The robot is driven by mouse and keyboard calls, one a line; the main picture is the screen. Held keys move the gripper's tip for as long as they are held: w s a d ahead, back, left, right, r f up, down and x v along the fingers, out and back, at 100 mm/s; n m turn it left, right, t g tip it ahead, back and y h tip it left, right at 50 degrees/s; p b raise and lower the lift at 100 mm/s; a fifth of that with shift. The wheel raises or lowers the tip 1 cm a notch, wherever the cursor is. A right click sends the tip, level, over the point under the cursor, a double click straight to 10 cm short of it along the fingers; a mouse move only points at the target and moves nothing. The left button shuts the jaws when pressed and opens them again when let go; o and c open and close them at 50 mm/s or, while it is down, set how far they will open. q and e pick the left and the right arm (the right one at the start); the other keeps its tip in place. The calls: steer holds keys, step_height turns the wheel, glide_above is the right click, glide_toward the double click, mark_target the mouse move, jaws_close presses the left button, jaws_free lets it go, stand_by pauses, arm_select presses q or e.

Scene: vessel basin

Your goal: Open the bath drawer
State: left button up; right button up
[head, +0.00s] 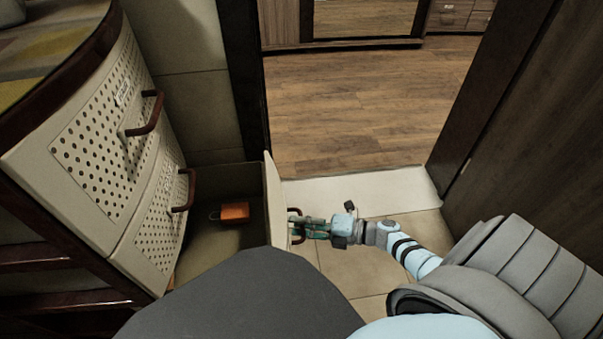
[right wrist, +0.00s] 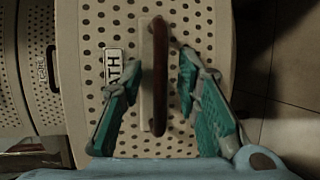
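The bath drawer (head: 274,200) is pulled well out from the cabinet, and its inside shows. An orange object (head: 235,212) lies in it. In the right wrist view the perforated drawer front (right wrist: 140,22) carries a label (right wrist: 114,68), partly hidden, reading "ATH". A dark red-brown upright handle (right wrist: 160,80) stands on the front. My right gripper (head: 299,224) is at the handle on the outer side of the front. Its green fingers (right wrist: 158,62) are open, one on each side of the handle, with gaps visible. My left gripper is not in view.
Two closed perforated drawers (head: 105,125) with red-brown handles stand at the left in the head view. A dark door frame (head: 247,75) is behind the open drawer, and a brown wall (head: 535,150) is on the right. Wooden floor (head: 350,110) lies clear beyond the doorway.

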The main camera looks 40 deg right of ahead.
steer(key=shift+s, duration=0.1)
steer(key=v, duration=1.2)
